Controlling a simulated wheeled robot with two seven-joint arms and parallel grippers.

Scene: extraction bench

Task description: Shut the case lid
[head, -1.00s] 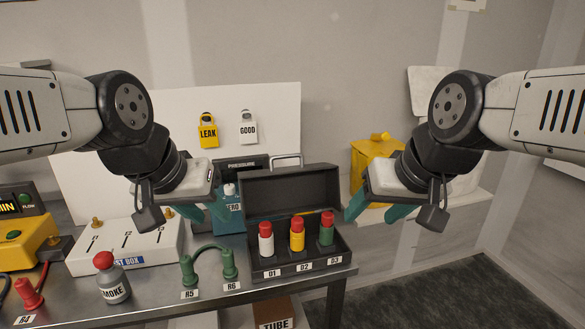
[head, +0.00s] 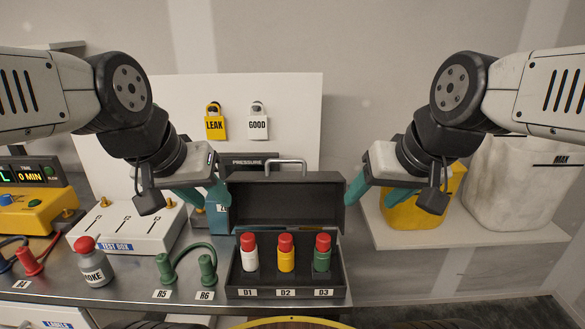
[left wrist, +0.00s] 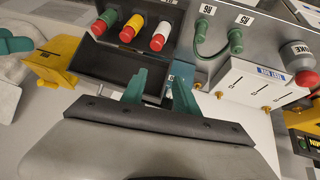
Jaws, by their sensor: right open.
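The dark grey case (head: 236,283) stands on the bench with its lid (head: 284,200) open, tilted up at the back, a metal handle (head: 285,162) on top. In it, a white bottle (head: 250,258), a yellow bottle (head: 286,260) and a green bottle (head: 322,260), all red-capped, stand behind labels D1, D2 and D3. My left gripper (head: 203,195) is at the lid's left side, its teal fingers apart in the left wrist view (left wrist: 158,92). My right gripper (head: 365,183) is open just right of the lid. I cannot tell whether either touches it.
Left of the case are a green hose (head: 185,255) at R5 and R6, a smoke bottle (head: 93,264) and a white test box (head: 128,230). A pressure unit is partly hidden behind the lid. A yellow container (head: 415,212) stands on a shelf at right.

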